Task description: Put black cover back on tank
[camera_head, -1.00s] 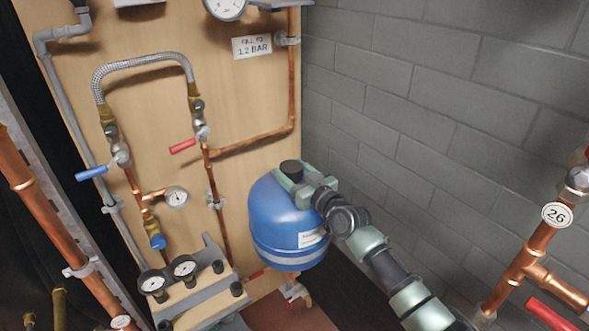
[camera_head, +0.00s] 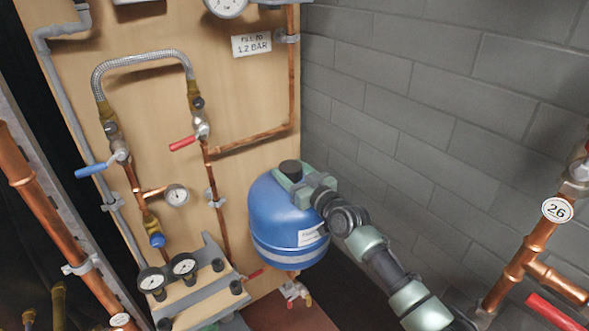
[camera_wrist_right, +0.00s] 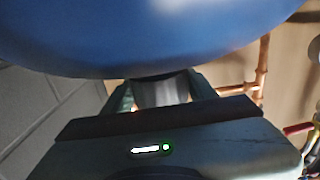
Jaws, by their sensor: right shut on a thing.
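The blue tank (camera_head: 285,225) stands in front of the wooden board, in the middle of the head view. The black cover (camera_head: 290,167) is at the top of the tank. My right gripper (camera_head: 291,179) is shut on the cover, and its arm comes in from the lower right. I cannot tell whether the cover is fully seated. In the right wrist view the blue tank (camera_wrist_right: 150,35) fills the top, and a grey cylindrical part (camera_wrist_right: 162,92) shows between the fingers. My left gripper is not in view.
A grey block wall (camera_head: 440,120) stands close on the right. Copper pipes and a red-handled valve (camera_head: 183,143) are on the board behind. Two gauges (camera_head: 184,264) on a bracket sit left of the tank. A copper pipe with a 26 tag (camera_head: 556,210) stands at the right.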

